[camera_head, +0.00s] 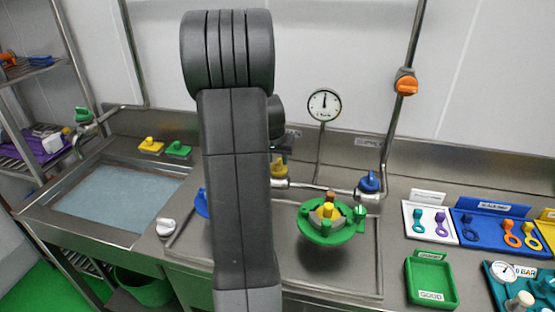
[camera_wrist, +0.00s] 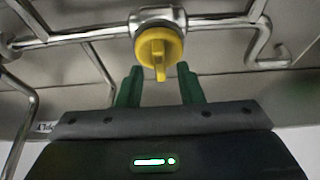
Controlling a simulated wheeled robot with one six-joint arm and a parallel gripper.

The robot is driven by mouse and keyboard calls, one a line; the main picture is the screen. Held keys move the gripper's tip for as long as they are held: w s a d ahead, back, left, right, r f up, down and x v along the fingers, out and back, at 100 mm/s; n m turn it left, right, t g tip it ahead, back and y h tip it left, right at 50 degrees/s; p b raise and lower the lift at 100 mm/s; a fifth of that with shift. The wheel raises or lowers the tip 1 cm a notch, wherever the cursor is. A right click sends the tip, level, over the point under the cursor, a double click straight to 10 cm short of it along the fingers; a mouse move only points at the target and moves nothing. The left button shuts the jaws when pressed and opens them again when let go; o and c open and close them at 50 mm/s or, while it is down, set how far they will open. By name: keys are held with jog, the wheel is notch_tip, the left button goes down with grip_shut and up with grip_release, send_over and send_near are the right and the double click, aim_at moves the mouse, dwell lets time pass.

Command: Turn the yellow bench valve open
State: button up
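The yellow bench valve (camera_head: 278,167) is on the pipework at the back of the bench, just right of my arm in the head view and partly hidden by it. In the wrist view the yellow valve (camera_wrist: 158,48) is straight ahead, its ridged handle pointing down. My gripper (camera_wrist: 160,76) is open, with green fingers spread to the left and right of the handle's lower end. Gaps show on both sides, and I see no contact. How deep the fingers reach cannot be told. In the head view my arm hides most of the gripper.
A blue valve (camera_head: 369,183) and a pressure gauge (camera_head: 324,105) stand right of the yellow valve. A round green fixture (camera_head: 312,232) is in front of it. An orange valve (camera_head: 405,84) sits on the riser pipe. Trays, including an empty green one (camera_head: 432,283), fill the right side.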

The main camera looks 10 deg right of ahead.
jog(key=shift+x, duration=0.85)
grip_shut()
